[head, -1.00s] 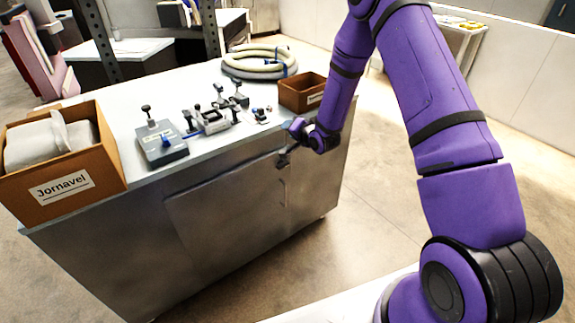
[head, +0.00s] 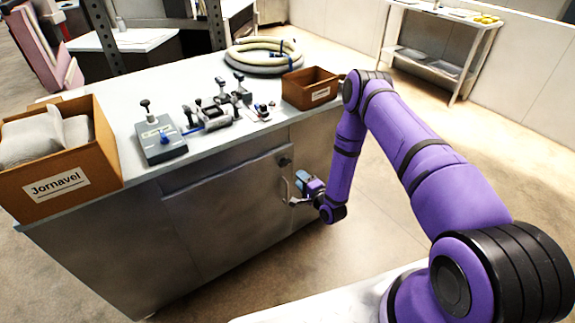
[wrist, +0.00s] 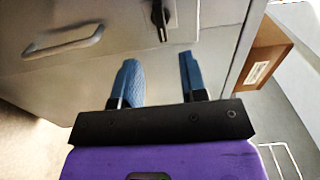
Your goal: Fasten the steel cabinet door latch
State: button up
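The steel cabinet door (head: 225,215) looks about flush with the cabinet front. A thin bar handle (head: 286,190) stands upright near the door's right edge; it shows at upper left in the wrist view (wrist: 65,43). The small black latch (head: 285,162) is above the handle, and at top centre in the wrist view (wrist: 160,18). I cannot tell whether it is fastened. My gripper (head: 300,194) is in front of the cabinet, below the latch and close to the handle in the head view. In the wrist view its blue fingers (wrist: 160,78) are apart, with nothing between them.
The worktop (head: 105,125) holds a labelled carton (head: 60,190), a grey device (head: 160,145), clamps (head: 215,115), a coiled hose (head: 262,60) and a small brown box (head: 310,88). The floor (head: 400,215) right of the cabinet is clear. A shelf table (head: 435,65) stands at the back.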

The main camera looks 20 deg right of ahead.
aim_at(287, 165)
jog(key=x, duration=1)
jog(key=c, duration=0.6)
